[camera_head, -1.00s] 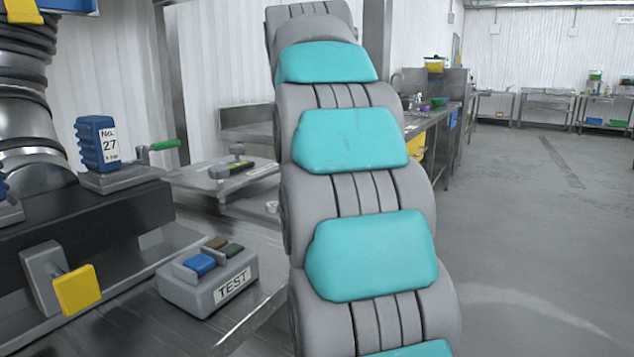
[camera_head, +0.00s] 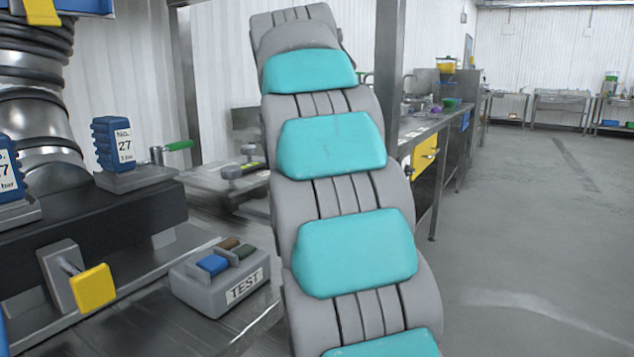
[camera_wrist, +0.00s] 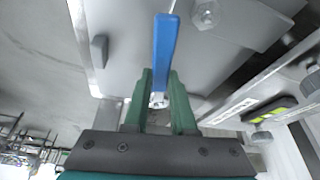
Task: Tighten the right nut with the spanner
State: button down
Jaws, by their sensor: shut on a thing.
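In the wrist view my gripper (camera_wrist: 160,76), with green fingers, is shut on the spanner (camera_wrist: 164,48). The spanner's blue handle points away from the fingers towards the top of the picture. A small silver metal part shows between the fingers at the handle's near end. A silver hex nut (camera_wrist: 205,14) sits on a grey surface at the top, just right of the handle and apart from it. I cannot tell whether it is the right nut. In the head view my arm hides the gripper and spanner.
A grey TEST box (camera_head: 225,283) with coloured buttons stands on the metal bench at left. A grey fixture with a yellow-green level (camera_wrist: 268,110) shows at right. The floor at right is clear.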

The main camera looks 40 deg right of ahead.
jog(key=shift+w, duration=0.1)
jog(key=shift+w+a+m, duration=0.3)
jog(key=shift+w+m, duration=0.15)
jog(key=shift+m, duration=0.15)
jog(key=shift+w+a+m+g, duration=0.15)
jog(key=shift+w+m+g, duration=0.05)
jog(key=shift+m+g, duration=0.1)
jog(key=shift+s+d+n+t+p, duration=0.35)
jog(key=shift+s+d+n, duration=0.15)
jog(key=shift+s+n, duration=0.35)
jog(key=shift+s+d+n+t+p, duration=0.35)
jog(key=shift+s+d+n, duration=0.2)
jog(key=shift+n, duration=0.5)
jog(key=shift+r+p, duration=0.7)
jog(key=shift+r, duration=0.45)
